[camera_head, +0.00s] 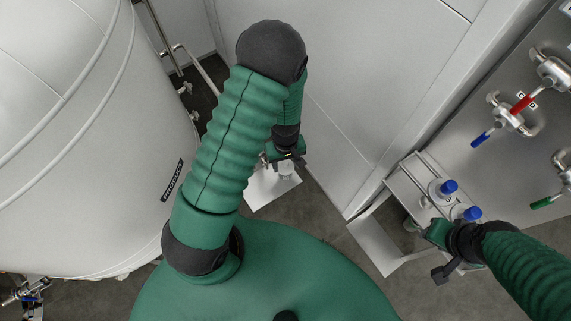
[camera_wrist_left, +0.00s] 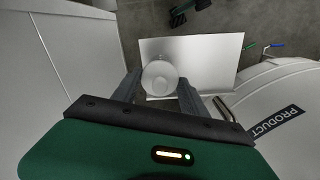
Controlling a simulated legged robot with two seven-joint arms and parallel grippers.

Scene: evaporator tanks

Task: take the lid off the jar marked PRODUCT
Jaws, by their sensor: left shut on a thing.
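My left gripper (camera_head: 287,157) reaches down over a metal shelf (camera_head: 268,190) beside the large tank. In the left wrist view its two fingers (camera_wrist_left: 160,88) are shut on a pale, clear round jar (camera_wrist_left: 159,75), seen end-on above the shelf. It also shows below the gripper in the head view (camera_head: 286,171). No blue lid shows on it, and I cannot read any mark on it. Two jars with blue lids (camera_head: 449,187) (camera_head: 472,213) stand in a rack at the right. My right gripper (camera_head: 432,232) is beside that rack; its jaws are too small to judge.
The large tank (camera_head: 80,130) with a PRODUCT label (camera_head: 173,180) fills the left. The metal rack (camera_head: 415,180) stands at the right below a panel with red, blue and green valve handles (camera_head: 523,103). A grey wall (camera_head: 350,90) lies behind.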

